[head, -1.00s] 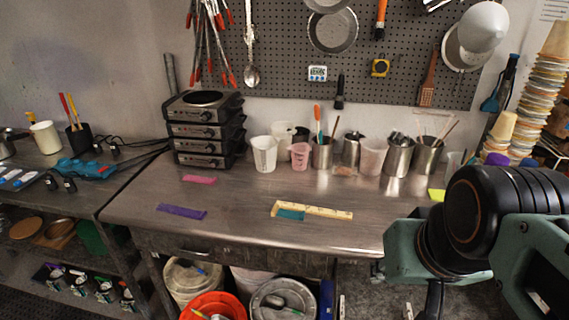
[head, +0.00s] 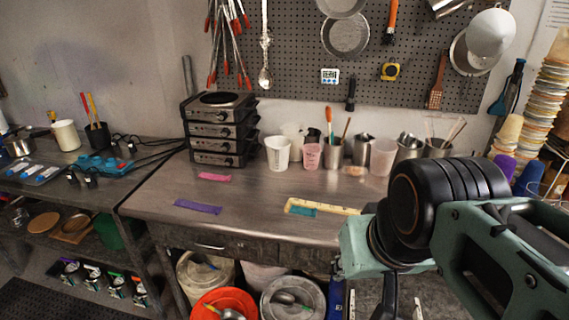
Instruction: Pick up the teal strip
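The teal strip (head: 302,212) is a small flat piece on the steel table, towards its front edge. It lies against the near side of a cream ruler-like strip (head: 338,209). My arm fills the right of the head view, to the right of the teal strip and apart from it in the picture. I cannot make out my gripper's fingers, so its opening is not shown.
A purple strip (head: 198,207) and a pink strip (head: 214,177) lie on the left of the steel table (head: 255,195). Stacked hot plates (head: 221,130) stand behind them. White cups (head: 277,153) and metal canisters (head: 334,152) line the back. Buckets (head: 225,303) stand below the front edge.

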